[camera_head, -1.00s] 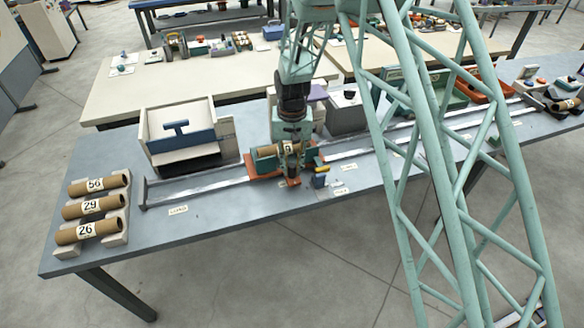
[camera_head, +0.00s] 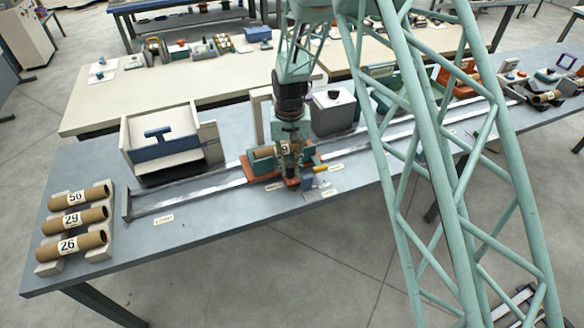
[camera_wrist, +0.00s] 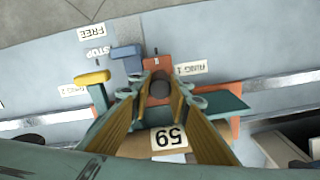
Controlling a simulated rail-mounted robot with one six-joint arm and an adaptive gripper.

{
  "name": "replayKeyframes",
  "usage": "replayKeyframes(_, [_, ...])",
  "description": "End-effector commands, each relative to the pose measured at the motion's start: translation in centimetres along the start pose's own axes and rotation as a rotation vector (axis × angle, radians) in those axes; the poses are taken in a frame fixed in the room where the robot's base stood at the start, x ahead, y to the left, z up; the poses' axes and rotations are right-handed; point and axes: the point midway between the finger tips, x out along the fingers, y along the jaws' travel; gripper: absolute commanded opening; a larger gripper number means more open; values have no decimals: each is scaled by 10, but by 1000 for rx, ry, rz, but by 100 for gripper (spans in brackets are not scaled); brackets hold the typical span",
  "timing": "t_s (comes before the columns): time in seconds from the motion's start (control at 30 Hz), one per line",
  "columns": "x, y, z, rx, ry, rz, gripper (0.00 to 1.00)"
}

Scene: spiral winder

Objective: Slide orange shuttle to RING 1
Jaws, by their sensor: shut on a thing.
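The orange shuttle (camera_head: 308,152) sits across the rails and carries a green cradle with a brown tube marked 59 (camera_wrist: 172,140). My gripper (camera_wrist: 160,82) points down at the shuttle's front tab (camera_wrist: 157,62), its fingers closed around a dark round knob there. The RING 1 label (camera_wrist: 191,68) lies on the table just right of the tab in the wrist view. A blue lever (camera_wrist: 127,60) marked STOP and a yellow-topped lever (camera_wrist: 92,77) stand on the tab's other side. In the head view my gripper (camera_head: 291,178) partly hides the tube and tab.
The rails (camera_head: 190,199) run left and right along the table. A white and blue box (camera_head: 170,140) and a grey box (camera_head: 334,112) stand behind the rails.

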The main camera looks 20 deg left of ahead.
Motion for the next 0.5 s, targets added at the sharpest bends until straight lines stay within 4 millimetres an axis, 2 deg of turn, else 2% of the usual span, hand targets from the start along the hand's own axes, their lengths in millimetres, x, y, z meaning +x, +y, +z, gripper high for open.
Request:
replayKeyframes(0.1, [0,0,0,-1,0,0,0])
replayKeyframes(0.13, [0,0,0,-1,0,0,18])
replayKeyframes(0.27, [0,0,0,-1,0,0,30])
replayKeyframes(0.5, [0,0,0,0,0,0,31])
